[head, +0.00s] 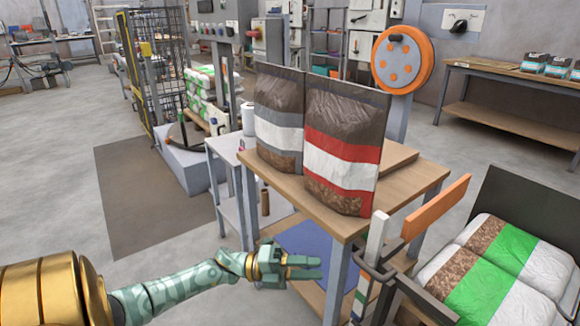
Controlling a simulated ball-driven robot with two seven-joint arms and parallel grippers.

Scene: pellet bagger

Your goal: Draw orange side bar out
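The orange side bar (436,207) is at the right of the head view, slanting up to the right beside the wooden table. Its lower end is by a dark metal bracket (378,268) and an upright white post (376,238). My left gripper (312,267) is in the lower middle, left of the bar and apart from it, in front of the table. Its fingers point right with a gap between them, and nothing shows in it. My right gripper is not in view.
Two pellet bags (342,150) stand on the wooden table (415,180). Green-and-white bags (500,265) lie in a dark container at the right. A table leg (337,280) stands between my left gripper and the bar. Open floor (60,190) lies to the left.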

